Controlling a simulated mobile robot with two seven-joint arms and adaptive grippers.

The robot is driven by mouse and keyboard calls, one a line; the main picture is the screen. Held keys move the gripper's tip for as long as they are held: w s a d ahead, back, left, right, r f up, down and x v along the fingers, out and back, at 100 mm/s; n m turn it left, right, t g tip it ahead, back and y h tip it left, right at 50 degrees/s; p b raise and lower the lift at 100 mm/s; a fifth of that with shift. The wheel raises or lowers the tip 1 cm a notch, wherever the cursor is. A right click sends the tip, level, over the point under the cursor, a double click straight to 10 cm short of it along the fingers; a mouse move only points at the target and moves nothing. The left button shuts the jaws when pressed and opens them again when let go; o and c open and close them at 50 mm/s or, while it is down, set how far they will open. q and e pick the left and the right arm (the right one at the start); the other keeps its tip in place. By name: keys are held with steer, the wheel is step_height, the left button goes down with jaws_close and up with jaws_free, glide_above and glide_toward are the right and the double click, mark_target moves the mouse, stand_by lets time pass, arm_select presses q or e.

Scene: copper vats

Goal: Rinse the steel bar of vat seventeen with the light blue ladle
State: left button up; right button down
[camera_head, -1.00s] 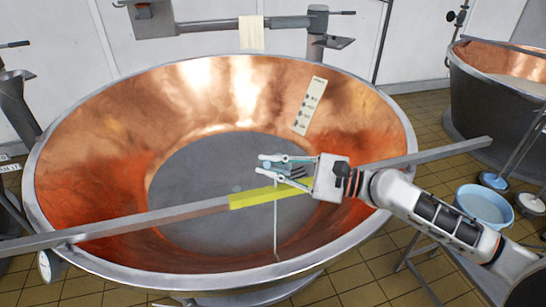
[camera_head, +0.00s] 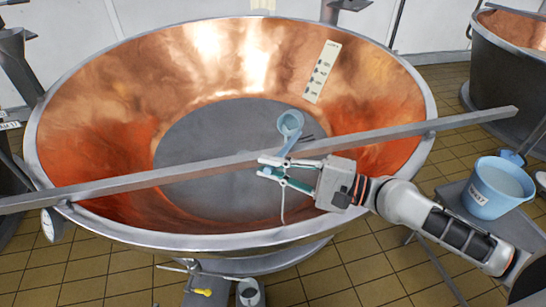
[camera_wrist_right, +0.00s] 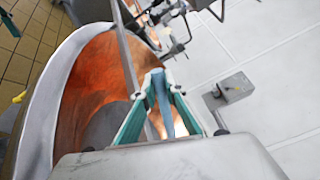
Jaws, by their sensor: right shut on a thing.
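My right gripper (camera_head: 264,166) is shut on the light blue ladle (camera_head: 290,124), over the near half of the copper vat (camera_head: 95,110). The ladle's round bowl shows beyond the steel bar (camera_head: 130,184), and its handle runs down across the bar to my fingers. I cannot tell if the ladle touches the bar. In the right wrist view the blue handle (camera_wrist_right: 163,103) stands between the green-sided fingers (camera_wrist_right: 160,88). The grey bar lies across the vat from rim to rim. My left gripper is not in view.
A blue bucket (camera_head: 497,187) stands on a dark stand at the right. Another copper vat (camera_head: 510,60) is behind it. A pale thin strand (camera_head: 283,205) hangs below my gripper. A marked strip (camera_head: 322,72) is on the vat's inner wall. Tiled floor is clear at lower left.

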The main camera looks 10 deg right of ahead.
arm_select(q)
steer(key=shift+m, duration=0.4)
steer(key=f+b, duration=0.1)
steer(key=b, duration=0.2)
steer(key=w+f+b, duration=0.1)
steer(key=b, duration=0.2)
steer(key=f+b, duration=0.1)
steer(key=b, duration=0.2)
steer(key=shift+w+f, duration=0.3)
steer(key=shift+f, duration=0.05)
arm_select(e)
step_height(320, 180, down, 12)
steer(key=s+a+n, duration=0.1)
steer(key=s+n, duration=0.1)
steer(key=n, duration=0.3)
steer(key=shift+a+r+n, duration=0.2)
steer(key=shift+r+n, duration=0.05)
steer(key=shift+n, duration=0.05)
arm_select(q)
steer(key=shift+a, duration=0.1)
